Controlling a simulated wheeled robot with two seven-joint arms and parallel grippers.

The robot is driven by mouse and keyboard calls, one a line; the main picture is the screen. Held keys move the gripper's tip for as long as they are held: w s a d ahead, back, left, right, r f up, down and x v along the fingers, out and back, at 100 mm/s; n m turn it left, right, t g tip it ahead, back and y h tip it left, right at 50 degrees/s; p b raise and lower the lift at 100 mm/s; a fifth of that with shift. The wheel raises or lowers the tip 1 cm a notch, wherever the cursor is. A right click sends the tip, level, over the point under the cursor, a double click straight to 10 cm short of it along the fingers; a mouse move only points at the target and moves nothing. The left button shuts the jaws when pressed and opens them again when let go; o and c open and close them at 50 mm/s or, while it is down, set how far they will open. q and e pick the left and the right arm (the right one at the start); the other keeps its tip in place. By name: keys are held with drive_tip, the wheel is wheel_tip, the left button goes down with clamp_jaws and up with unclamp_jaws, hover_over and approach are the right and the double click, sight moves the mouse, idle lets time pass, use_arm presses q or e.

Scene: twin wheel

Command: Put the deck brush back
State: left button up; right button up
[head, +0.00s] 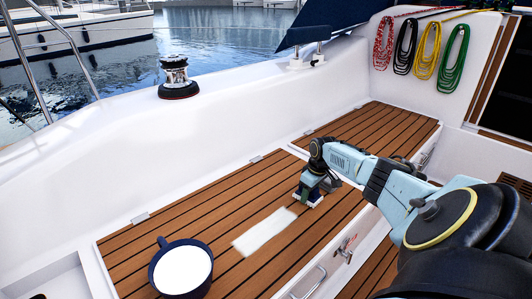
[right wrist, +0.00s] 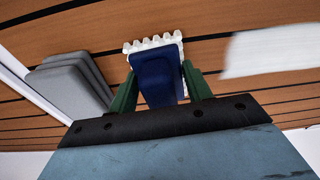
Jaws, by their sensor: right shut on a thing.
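My right gripper (head: 309,188) reaches in from the right over the slatted wooden seat (head: 190,228). In the right wrist view its two green fingers (right wrist: 158,88) are shut on the deck brush (right wrist: 157,76), which has a dark blue body and white bristles at its far end. The brush also shows in the head view (head: 308,198), partly covered by the gripper, with its bristles down at or just above the slats; I cannot tell if they touch. My left gripper is not in view.
A white patch (head: 264,232) lies on the slats left of the brush. A dark blue bucket (head: 160,265) with white contents stands front left. A winch (head: 176,78) stands on the coaming; coiled ropes (head: 426,50) hang back right.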

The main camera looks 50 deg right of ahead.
drive_tip(key=shift+f, duration=0.25)
idle(0.4)
drive_tip(key=o, duration=1.1)
drive_tip(key=shift+c, duration=0.2)
drive_tip(key=shift+o, duration=0.5)
drive_tip(key=shift+f, duration=0.1)
drive_tip(key=shift+o, duration=1.1)
